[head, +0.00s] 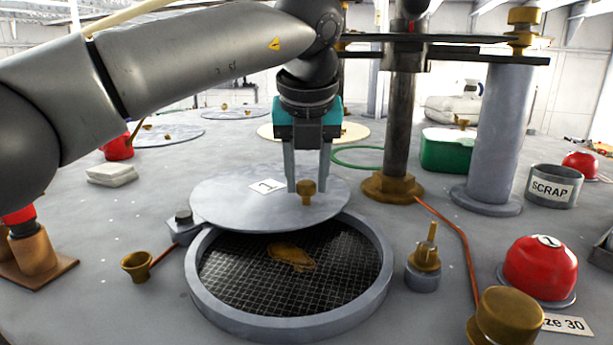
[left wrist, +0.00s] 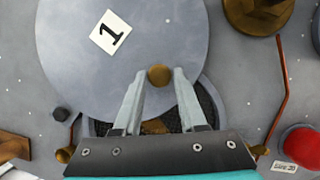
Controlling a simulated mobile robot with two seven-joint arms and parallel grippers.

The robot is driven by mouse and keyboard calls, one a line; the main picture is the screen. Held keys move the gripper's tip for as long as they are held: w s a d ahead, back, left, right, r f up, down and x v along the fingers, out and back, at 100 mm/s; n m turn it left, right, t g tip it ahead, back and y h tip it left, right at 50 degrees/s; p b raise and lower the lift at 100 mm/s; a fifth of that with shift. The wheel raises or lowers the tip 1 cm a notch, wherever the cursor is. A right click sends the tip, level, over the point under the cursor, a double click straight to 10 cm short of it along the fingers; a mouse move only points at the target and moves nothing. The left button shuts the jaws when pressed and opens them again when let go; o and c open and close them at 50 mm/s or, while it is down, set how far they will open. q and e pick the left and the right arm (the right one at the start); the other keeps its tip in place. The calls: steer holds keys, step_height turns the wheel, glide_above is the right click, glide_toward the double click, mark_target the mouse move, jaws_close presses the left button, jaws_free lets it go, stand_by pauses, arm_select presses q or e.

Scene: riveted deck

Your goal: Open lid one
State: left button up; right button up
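Lid one (head: 235,205) is a flat grey disc with a white label marked 1. It sits off its round hatch (head: 207,310), shifted toward the back and overlapping only the far rim. The hatch shows dark mesh with a brown lump (head: 291,257) on it. My right gripper is not in view.
A brass cup (head: 137,265) stands left of the hatch, a brass-topped post (head: 424,262) right of it. A dark column (head: 400,120) and grey cylinder (head: 497,130) stand behind right. A red dome (head: 540,268) and SCRAP bin (head: 553,187) are at right.

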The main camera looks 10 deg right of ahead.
arm_select(q)
steer(key=o, duration=0.4)
steer(key=shift+s+a+r+b, duration=0.1)
steer(key=shift+s+r+b, duration=0.25)
steer(key=shift+r+b, duration=0.15)
steer(key=s+b, duration=0.1)
steer(key=s, duration=0.2)
steer(key=s+a+b, duration=0.1)
steer(key=s+b, duration=0.1)
steer(key=s, duration=0.1)
steer(key=s+a+b, duration=0.1)
steer(key=s, duration=0.3)
steer(key=shift+s+b, duration=0.1)
steer(key=shift+b, duration=0.25)
steer(key=shift+s+a, duration=0.2)
steer(key=shift+s, duration=0.5)
